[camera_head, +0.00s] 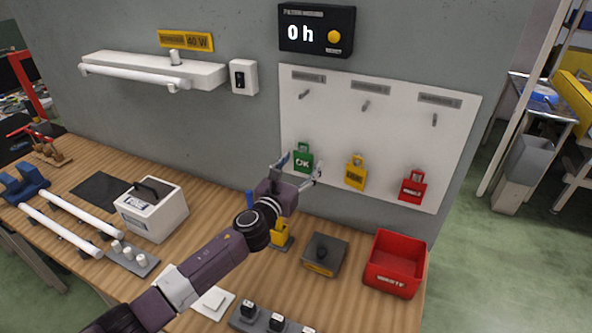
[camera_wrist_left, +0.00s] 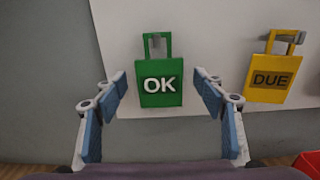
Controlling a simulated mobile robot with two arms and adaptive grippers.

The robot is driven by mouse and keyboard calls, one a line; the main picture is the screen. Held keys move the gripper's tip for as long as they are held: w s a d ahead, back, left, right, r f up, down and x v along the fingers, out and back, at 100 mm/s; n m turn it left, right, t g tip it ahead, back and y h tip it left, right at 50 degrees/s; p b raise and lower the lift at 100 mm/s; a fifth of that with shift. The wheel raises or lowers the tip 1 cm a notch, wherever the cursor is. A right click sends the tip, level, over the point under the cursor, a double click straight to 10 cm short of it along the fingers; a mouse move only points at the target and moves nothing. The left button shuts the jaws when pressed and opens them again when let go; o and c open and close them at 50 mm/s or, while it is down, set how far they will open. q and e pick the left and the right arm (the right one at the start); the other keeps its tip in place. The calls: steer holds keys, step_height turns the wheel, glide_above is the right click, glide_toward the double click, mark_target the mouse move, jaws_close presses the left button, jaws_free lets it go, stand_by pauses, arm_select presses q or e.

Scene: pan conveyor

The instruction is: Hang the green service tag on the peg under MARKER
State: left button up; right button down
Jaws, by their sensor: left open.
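The green service tag (camera_head: 303,158), lettered OK, hangs by its square loop on a lower peg at the left of the white board (camera_head: 330,130). It also shows in the left wrist view (camera_wrist_left: 160,86), upright. My left gripper (camera_head: 300,171) is open just in front of it, with a finger on either side of the tag and gaps at both sides. Three upper pegs stick out empty: left (camera_head: 304,94), middle (camera_head: 366,105) and right (camera_head: 435,119). Each has a grey label above it, too small to read. My right gripper is not in view.
A yellow DUE tag (camera_wrist_left: 271,79) and a red tag (camera_head: 412,188) hang to the right of the green one. Below stand a red bin (camera_head: 396,284), a dark grey block (camera_head: 323,252) and a white box (camera_head: 150,215) on the wooden bench.

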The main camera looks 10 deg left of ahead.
arm_select(q)
steer(key=shift+w, duration=0.2)
steer(key=shift+c, duration=0.7)
steer(key=c, duration=1.1)
steer(key=shift+r, duration=0.1)
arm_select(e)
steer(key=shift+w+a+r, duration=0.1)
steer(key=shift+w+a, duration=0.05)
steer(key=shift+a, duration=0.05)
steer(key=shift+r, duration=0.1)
arm_select(q)
steer(key=shift+r+p, duration=0.55)
steer(key=shift+p, duration=0.15)
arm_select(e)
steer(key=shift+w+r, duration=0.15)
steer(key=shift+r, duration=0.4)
